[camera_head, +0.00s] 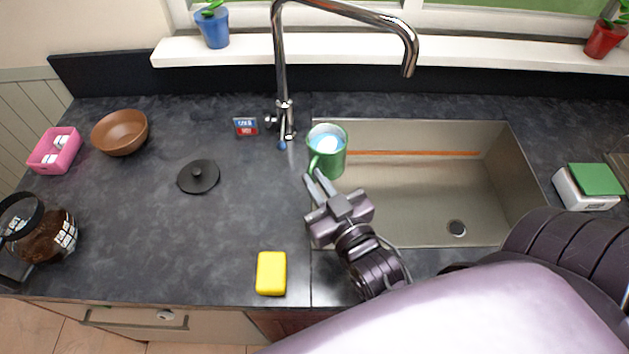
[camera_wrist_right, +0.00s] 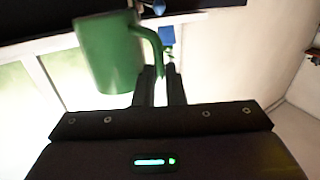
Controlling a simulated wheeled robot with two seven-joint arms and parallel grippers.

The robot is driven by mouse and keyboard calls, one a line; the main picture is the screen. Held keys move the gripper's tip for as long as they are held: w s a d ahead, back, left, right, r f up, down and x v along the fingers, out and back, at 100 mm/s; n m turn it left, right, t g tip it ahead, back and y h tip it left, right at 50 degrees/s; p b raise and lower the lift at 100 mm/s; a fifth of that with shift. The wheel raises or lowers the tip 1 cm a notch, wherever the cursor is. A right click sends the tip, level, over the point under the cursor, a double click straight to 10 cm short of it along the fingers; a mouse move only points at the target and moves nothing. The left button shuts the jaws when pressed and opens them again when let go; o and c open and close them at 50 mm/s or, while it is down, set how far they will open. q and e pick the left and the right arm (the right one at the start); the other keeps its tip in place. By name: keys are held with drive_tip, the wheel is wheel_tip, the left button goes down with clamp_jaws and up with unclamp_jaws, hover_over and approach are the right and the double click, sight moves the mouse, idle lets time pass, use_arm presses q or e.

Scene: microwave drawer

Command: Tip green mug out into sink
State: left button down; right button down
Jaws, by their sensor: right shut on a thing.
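The green mug (camera_head: 328,150) is over the left end of the sink in the head view, with pale, bluish-white contents showing inside its rim. It looks roughly upright there. My right gripper (camera_head: 319,183) is shut on the mug's handle, on the side toward me. The mug also shows in the right wrist view (camera_wrist_right: 108,52), with its handle at the fingertips (camera_wrist_right: 160,85). The metal sink (camera_head: 420,200) is right of the mug, its basin open, with a drain near the front. My left gripper is not in view.
A tall curved faucet (camera_head: 282,80) stands just behind the mug, its spout reaching over the sink. A yellow sponge (camera_head: 271,273), a black lid (camera_head: 198,177) and a brown bowl (camera_head: 120,132) are on the counter to the left.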

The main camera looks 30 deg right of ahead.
drive_tip(key=r, duration=0.1)
drive_tip(key=r+p, duration=0.1)
drive_tip(key=w+a+r, duration=0.1)
drive_tip(key=shift+p, duration=0.4)
wheel_tip(320, 180, up, 6)
drive_tip(key=p, duration=0.6)
hover_over(310, 173)
drive_tip(key=a, duration=0.2)
drive_tip(key=shift+s+d, duration=0.25)
drive_tip(key=shift+s, duration=0.1)
drive_tip(key=shift+d, duration=0.15)
